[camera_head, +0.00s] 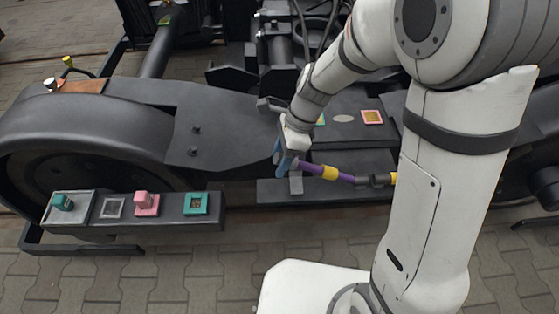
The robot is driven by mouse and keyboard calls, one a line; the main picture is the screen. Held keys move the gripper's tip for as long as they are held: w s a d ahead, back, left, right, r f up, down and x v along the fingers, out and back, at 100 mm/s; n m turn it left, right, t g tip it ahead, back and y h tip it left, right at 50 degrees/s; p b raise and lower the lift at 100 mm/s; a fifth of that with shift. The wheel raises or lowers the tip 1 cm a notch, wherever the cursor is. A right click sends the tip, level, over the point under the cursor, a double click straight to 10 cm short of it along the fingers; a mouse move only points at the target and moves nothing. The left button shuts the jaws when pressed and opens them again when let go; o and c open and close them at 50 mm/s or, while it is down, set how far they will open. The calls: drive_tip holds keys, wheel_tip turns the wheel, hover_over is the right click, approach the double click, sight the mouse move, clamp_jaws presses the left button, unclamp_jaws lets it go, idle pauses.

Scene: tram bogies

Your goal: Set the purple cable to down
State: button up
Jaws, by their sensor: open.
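The purple cable (312,168) with a yellow band (330,173) runs low along the front of the bogie. It slopes slightly down to the right, to a dark fitting (376,181) with a yellow part beside my arm. My gripper (284,163) points down at the cable's left end, next to a grey block (296,184). Bluish pieces show at the gripper's tip, and I cannot tell whether they touch the cable. My gripper is open. The cable's left end is partly hidden by the gripper, and what lies further right is hidden behind my arm.
A dark ledge at the left (95,224) carries a teal block (62,202), a pink block (147,203) and a teal-framed square (196,203). A plate behind the cable bears a pink-and-yellow square (372,117). The paved floor (190,275) in front is clear.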

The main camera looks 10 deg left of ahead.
drive_tip(key=shift+s+f, duration=0.1)
drive_tip(key=shift+f, duration=0.15)
clamp_jaws()
idle(0.4)
